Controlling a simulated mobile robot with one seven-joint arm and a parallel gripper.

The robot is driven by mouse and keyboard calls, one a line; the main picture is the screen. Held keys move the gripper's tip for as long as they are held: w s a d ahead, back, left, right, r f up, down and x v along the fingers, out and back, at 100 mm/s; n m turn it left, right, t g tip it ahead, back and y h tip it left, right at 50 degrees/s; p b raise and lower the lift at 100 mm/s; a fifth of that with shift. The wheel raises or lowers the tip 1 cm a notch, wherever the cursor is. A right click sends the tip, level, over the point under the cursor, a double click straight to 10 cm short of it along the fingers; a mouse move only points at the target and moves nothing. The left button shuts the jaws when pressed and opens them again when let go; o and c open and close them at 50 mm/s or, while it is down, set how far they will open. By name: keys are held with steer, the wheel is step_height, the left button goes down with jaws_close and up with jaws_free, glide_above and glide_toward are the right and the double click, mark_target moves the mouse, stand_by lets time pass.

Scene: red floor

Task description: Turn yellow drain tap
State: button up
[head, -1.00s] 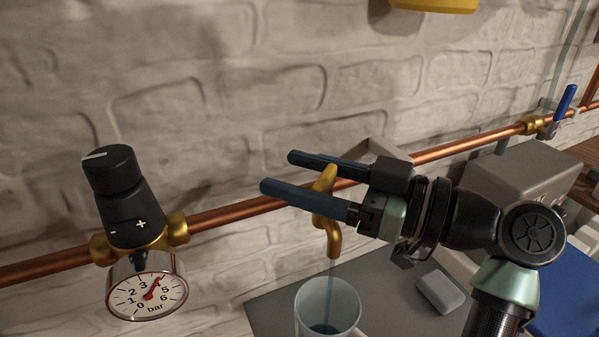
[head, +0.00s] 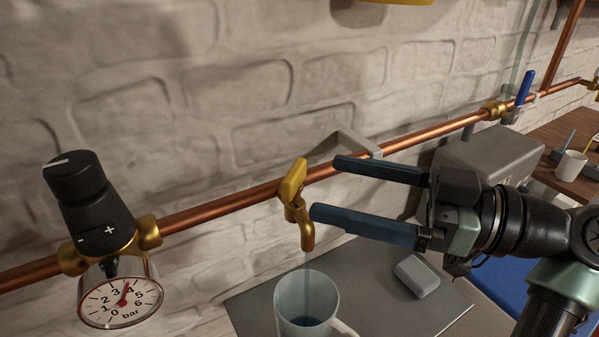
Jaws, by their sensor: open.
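The yellow drain tap (head: 297,203) hangs from the copper pipe in the middle of the head view. Its handle (head: 292,180) sticks up and tilts a little to the right at its top. A thin stream runs from its spout into a mug (head: 306,303) below, which holds some bluish liquid. My gripper (head: 325,188) is open and empty, to the right of the tap. Its two blue fingers point left; the lower fingertip is close to the tap, and I cannot tell whether it touches.
A pressure regulator with a gauge (head: 121,302) sits on the copper pipe (head: 235,202) at left. A blue-handled valve (head: 524,88) is at far right. A grey bracket (head: 345,146) lies behind my fingers. A whitish block (head: 416,276) rests on the grey surface (head: 255,304).

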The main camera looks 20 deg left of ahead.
steer(key=d, duration=0.3)
steer(key=shift+d, duration=0.35)
steer(key=shift+w, duration=0.1)
